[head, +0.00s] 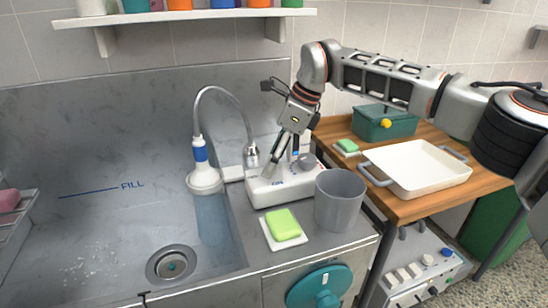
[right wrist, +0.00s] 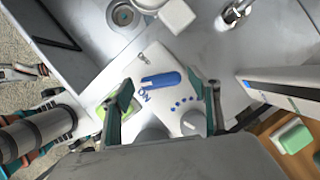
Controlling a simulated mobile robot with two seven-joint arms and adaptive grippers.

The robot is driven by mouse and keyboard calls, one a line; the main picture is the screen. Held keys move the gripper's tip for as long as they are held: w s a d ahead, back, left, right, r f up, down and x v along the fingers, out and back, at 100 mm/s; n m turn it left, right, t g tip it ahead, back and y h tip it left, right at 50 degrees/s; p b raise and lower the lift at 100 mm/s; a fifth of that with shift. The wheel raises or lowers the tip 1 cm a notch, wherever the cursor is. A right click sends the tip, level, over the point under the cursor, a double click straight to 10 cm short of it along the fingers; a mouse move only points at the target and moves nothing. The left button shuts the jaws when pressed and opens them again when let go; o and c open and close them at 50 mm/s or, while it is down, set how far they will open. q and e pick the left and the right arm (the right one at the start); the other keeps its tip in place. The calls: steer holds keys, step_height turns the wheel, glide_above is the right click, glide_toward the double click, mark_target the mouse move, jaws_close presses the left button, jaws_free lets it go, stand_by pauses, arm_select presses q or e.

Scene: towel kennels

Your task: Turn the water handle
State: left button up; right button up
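A white box (head: 268,190) with blue markings stands on the counter beside the sink. In the right wrist view its top (right wrist: 175,57) carries an elongated blue piece (right wrist: 160,80), the lettering ON and a row of blue dots. I cannot tell for certain whether the blue piece is the water handle. A grey round knob (head: 306,161) also sits on the box. My right gripper (head: 272,168) points down over the box. In the right wrist view its fingers (right wrist: 168,104) are spread, with the blue piece showing beyond the gap. Contact cannot be told. My left gripper is out of view.
A grey cup (head: 340,199) and green soap (head: 283,223) on a white dish stand close to the box. A curved tap (head: 222,92) rises behind the sink (head: 110,240). A white tray (head: 417,166) and green box (head: 384,121) occupy the wooden table. A teal wheel (head: 320,287) is on the cabinet front.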

steer(key=shift+r, duration=0.15)
steer(key=w+v, duration=0.1)
steer(key=v, duration=1)
steer(key=shift+s+d+r, duration=0.2)
steer(key=shift+s+r, duration=0.15)
steer(key=shift+s, duration=0.15)
